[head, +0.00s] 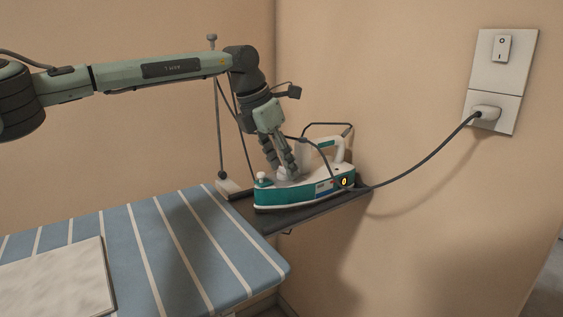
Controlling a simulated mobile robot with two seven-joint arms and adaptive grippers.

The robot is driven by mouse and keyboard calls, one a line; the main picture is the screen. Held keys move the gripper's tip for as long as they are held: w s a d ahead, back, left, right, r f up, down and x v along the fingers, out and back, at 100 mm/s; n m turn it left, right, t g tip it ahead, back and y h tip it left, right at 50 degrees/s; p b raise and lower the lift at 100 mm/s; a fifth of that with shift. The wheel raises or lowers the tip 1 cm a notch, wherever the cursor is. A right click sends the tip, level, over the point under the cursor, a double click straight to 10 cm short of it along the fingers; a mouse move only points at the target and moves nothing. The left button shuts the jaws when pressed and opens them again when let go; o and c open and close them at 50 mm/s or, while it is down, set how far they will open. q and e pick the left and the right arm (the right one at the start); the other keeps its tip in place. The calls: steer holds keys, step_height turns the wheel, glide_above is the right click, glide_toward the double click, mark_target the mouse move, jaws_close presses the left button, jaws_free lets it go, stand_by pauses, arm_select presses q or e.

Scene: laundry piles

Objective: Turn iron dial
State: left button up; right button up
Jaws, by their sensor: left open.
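A teal and white iron (296,190) rests on a dark shelf (325,212) at the end of the ironing board. A small light grey dial (286,174) sits on top of its body, in front of the handle. A small orange-lit ring (344,182) shows at its rear end. My left gripper (283,168) comes down from above with its fingers at the dial. The fingers are open and partly cover the dial, so I cannot tell whether they touch it. My right gripper is out of view.
The blue striped ironing board (190,232) fills the lower left, with a folded pale cloth (58,280) on it. A dark cord (425,163) runs from the iron to a wall outlet (492,113). A thin upright rod (218,120) stands behind my left arm. Walls close in behind and right.

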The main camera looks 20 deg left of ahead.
arm_select(q)
steer(key=shift+c, duration=1.6)
jaws_close()
steer(key=m+h, duration=0.1)
steer(key=m, duration=0.2)
steer(key=shift+w+a+g, duration=0.1)
steer(key=shift+g, duration=0.3)
steer(key=shift+m, duration=0.7)
steer(key=shift+m+g+h, duration=0.3)
steer(key=shift+m+g, duration=0.2)
steer(key=shift+m, duration=0.4)
steer(key=shift+w+m+g, duration=0.1)
steer(key=shift+m+g, duration=0.2)
steer(key=shift+m, duration=0.6)
steer(key=m+g, duration=0.2)
steer(key=m, duration=0.3)
steer(key=shift+w, duration=0.15)
steer(key=shift+m+g, duration=0.7)
steer(key=shift+m, duration=1)
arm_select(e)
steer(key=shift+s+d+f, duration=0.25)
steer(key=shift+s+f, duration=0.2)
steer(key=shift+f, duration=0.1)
arm_select(q)
steer(key=shift+m, duration=0.3)
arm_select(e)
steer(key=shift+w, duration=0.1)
